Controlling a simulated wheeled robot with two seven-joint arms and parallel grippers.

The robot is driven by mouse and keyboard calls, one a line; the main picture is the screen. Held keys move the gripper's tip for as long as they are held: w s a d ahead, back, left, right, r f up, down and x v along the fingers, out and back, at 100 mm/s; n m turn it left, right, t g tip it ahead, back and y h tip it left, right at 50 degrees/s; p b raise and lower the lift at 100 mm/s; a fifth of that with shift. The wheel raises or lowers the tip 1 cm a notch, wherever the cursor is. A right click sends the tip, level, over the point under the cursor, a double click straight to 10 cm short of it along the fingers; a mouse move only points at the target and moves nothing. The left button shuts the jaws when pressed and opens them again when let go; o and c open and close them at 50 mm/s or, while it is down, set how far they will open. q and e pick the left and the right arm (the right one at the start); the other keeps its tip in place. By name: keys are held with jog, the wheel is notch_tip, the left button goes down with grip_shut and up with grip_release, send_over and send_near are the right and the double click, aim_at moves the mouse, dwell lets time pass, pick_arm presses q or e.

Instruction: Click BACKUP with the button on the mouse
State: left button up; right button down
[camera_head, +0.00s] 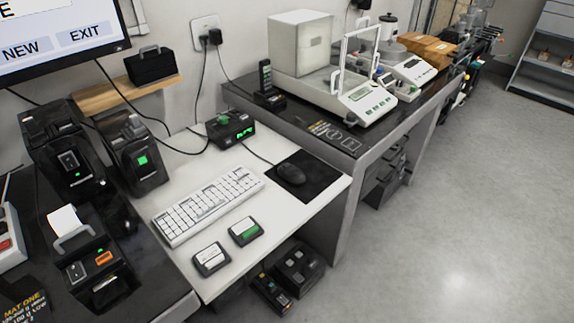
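The black mouse (291,173) rests on a dark square mat (318,182) at the right end of the white desk, with a cable running back from it. A screen (62,35) at the upper left is cut off by the frame edge. It shows the buttons NEW and EXIT; no BACKUP button shows in the visible part. Neither of my grippers is in view.
A white keyboard (208,205) lies left of the mouse. Two small devices (211,259) (246,231) lie near the desk's front edge. A black box with green display (230,129) stands behind the keyboard. Scales (365,100) stand on the dark table to the right.

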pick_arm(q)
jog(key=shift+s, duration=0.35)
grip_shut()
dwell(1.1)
